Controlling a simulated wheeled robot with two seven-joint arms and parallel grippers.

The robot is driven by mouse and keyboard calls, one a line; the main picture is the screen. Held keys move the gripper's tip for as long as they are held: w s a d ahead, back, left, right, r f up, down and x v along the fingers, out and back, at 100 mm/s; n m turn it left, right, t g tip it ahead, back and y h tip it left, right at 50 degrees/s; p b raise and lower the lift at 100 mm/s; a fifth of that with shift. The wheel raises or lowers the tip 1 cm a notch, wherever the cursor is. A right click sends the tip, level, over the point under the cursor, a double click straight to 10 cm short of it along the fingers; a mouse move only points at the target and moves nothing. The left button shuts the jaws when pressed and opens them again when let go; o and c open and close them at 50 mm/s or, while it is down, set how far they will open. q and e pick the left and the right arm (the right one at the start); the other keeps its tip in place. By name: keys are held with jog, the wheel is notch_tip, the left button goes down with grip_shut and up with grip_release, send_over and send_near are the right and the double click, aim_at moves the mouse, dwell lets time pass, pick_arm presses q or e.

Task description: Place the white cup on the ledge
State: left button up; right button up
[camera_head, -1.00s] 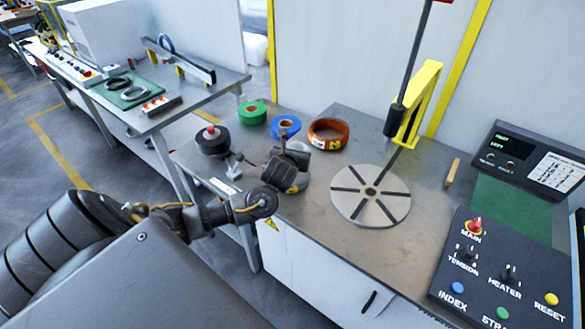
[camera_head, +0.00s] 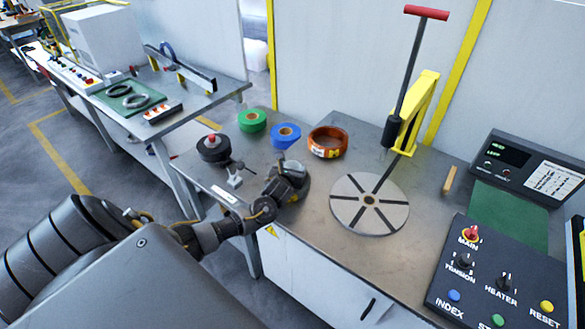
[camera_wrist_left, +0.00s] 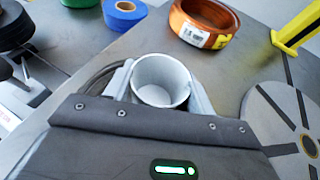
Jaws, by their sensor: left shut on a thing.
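The white cup (camera_wrist_left: 160,80) sits between the fingers of my left gripper in the left wrist view, its open rim facing the camera. My left gripper (camera_wrist_left: 158,84) is shut on it. In the head view my left gripper (camera_head: 290,180) is over the left front part of the steel table, and it mostly hides the cup. I cannot tell whether the cup touches the table. No ledge can be clearly made out. My right gripper is not in view.
Behind my gripper are a green roll (camera_head: 252,120), a blue roll (camera_head: 286,135) and an orange coil (camera_head: 328,142). A black spool (camera_head: 213,148) is to its left. A slotted disc (camera_head: 369,204), yellow bracket (camera_head: 420,110) and control panel (camera_head: 495,275) are to its right.

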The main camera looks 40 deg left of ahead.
pick_arm(q)
jog(key=shift+f, duration=0.15)
jog(key=o, duration=1)
jog(key=shift+o, duration=0.2)
jog(key=shift+s+r, duration=0.15)
jog(key=shift+r, duration=0.1)
jog(key=v, duration=1.1)
jog(key=shift+s+d, duration=0.15)
jog(key=shift+s, duration=0.15)
